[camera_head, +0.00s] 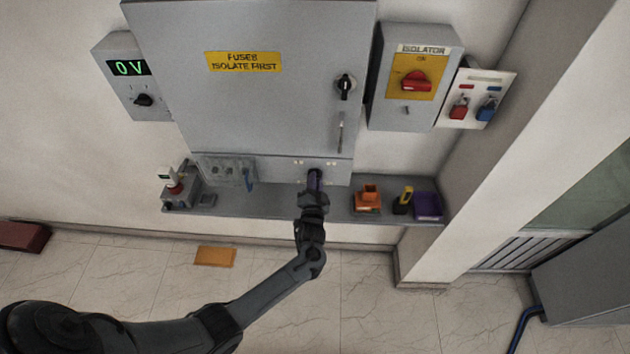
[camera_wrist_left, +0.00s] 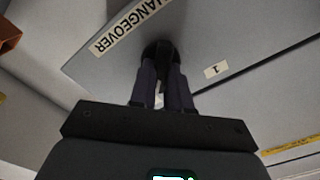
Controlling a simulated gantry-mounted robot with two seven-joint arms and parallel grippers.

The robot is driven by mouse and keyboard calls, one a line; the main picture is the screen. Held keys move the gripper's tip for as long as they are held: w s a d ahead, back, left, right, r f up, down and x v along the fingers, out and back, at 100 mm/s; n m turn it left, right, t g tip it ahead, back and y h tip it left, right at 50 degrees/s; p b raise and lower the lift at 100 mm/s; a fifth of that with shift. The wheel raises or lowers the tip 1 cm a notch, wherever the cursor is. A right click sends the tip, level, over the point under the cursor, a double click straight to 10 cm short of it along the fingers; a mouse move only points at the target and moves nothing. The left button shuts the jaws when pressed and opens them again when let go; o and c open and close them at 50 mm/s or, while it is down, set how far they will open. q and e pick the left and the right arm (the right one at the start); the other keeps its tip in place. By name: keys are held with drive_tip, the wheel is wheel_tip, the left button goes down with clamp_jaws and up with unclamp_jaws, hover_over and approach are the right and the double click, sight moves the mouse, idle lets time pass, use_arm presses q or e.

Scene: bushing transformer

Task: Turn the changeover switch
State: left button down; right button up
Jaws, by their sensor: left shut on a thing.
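The changeover switch is a small dark knob (camera_wrist_left: 157,48) on a grey panel (camera_wrist_left: 105,68). In the left wrist view a white CHANGEOVER label (camera_wrist_left: 128,28) lies beside it, and a small label marked 1 (camera_wrist_left: 216,70) is on its right. My left gripper (camera_head: 315,176) reaches the lower strip of the big grey cabinet in the head view, where it hides the switch. In the left wrist view its fingers (camera_wrist_left: 163,72) are closed around the dark knob. The knob's pointing direction is mostly hidden by the fingers. My right gripper is in neither view.
The cabinet door (camera_head: 260,110) has a black knob (camera_head: 345,85). A shelf (camera_head: 335,214) below holds an orange item (camera_head: 367,198), a yellow-and-black tool (camera_head: 404,200) and a purple bin (camera_head: 428,206). The isolator box (camera_head: 383,100) is on the right. A display (camera_head: 129,67) reads 0 V.

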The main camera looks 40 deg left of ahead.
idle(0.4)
use_arm(q)
drive_tip(key=c, duration=1.1)
unclamp_jaws()
drive_tip(key=shift+s+d, duration=0.1)
drive_tip(key=b+v, duration=0.1)
drive_tip(key=v, duration=0.9)
drive_tip(key=shift+s+d, duration=0.15)
drive_tip(key=shift+s, duration=0.1)
